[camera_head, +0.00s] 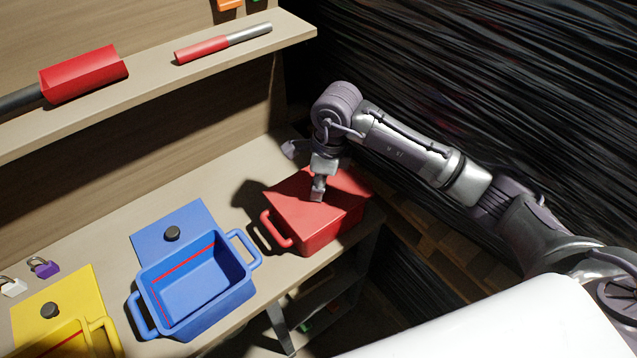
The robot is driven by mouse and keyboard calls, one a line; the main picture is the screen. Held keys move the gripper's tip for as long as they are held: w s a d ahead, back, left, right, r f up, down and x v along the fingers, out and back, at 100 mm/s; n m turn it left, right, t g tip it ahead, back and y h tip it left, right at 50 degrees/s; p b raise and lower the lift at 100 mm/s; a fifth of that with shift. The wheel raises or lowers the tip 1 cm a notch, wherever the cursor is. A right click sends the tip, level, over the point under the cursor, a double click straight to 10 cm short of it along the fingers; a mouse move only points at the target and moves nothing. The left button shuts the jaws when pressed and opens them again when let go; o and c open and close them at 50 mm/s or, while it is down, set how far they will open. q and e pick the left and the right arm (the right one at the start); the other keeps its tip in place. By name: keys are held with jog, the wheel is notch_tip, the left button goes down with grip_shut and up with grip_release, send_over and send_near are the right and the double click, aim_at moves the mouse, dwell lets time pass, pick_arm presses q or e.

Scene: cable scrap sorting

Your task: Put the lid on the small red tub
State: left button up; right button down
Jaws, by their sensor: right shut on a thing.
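The small red tub (332,231) stands at the right end of the workbench, with a red handle (275,230) on its left side. The red lid (290,203) lies over the tub's opening and hides its inside. I cannot tell whether the lid is fully seated or slightly off the rim. My right gripper (318,192) points down at the middle of the lid. It is shut on the lid, at a knob that the fingers hide. My left gripper is not in view.
An open blue tub (238,290) stands left of the red tub, its blue lid (195,218) behind it. A yellow lid (82,287) and yellow tub (100,335) are at lower left, near two padlocks (44,267). A shelf (170,75) with red-handled tools overhangs the back.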

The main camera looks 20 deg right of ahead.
dwell(0.5)
dwell(0.3)
jog(key=shift+c, duration=1.2)
grip_release()
jog(key=shift+r+p, duration=1.55)
jog(key=shift+r, duration=1.9)
grip_shut()
